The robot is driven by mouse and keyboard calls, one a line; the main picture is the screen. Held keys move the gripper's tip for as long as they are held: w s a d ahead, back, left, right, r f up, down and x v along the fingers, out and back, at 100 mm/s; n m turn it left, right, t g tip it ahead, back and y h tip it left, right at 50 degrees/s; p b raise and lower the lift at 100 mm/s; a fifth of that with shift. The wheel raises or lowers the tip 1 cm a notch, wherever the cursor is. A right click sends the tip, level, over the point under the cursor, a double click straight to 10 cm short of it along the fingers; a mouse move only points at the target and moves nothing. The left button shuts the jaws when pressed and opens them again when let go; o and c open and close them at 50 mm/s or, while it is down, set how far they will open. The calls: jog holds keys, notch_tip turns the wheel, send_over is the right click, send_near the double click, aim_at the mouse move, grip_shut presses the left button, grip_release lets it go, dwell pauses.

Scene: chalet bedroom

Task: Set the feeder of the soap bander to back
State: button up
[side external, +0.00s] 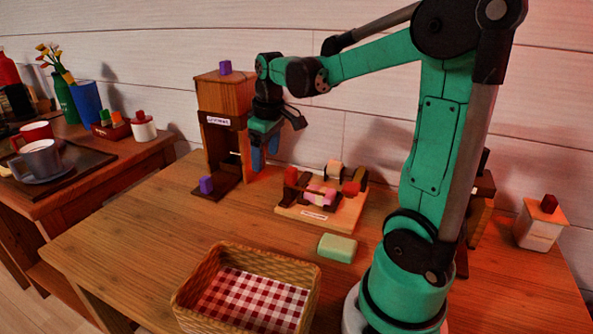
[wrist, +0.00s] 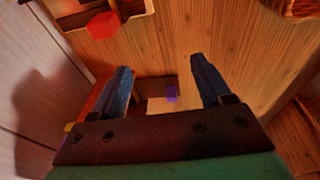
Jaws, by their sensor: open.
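A low device (side external: 345,217) on a pale wooden base stands mid-table, with red knobs, dark wooden parts and pink pieces; it looks like the soap bander, but its label is too small to read. One red knob (wrist: 103,25) shows at the top of the wrist view. A tall wooden machine (side external: 228,92) with purple knobs stands to its left. My gripper (side external: 264,160) points down, open and empty, in front of the tall machine's right side. In the wrist view my gripper (wrist: 161,64) has its blue fingers apart, with a purple knob (wrist: 172,92) showing between them. I cannot tell the feeder's setting.
A pale green soap bar (side external: 337,248) lies in front of the low device. A wicker basket (side external: 187,292) with a checked lining sits at the front. A white container (side external: 540,228) with a red knob stands at right. A side table (side external: 95,183) holds mugs. The table's left front is clear.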

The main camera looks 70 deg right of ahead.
jog(key=g+y, duration=0.1)
jog(key=g, duration=0.1)
send_over(291, 169)
notch_tip(291, 169, down, 3)
jog(key=shift+r, duration=0.2)
jog(key=shift+f, duration=2.75)
grip_shut()
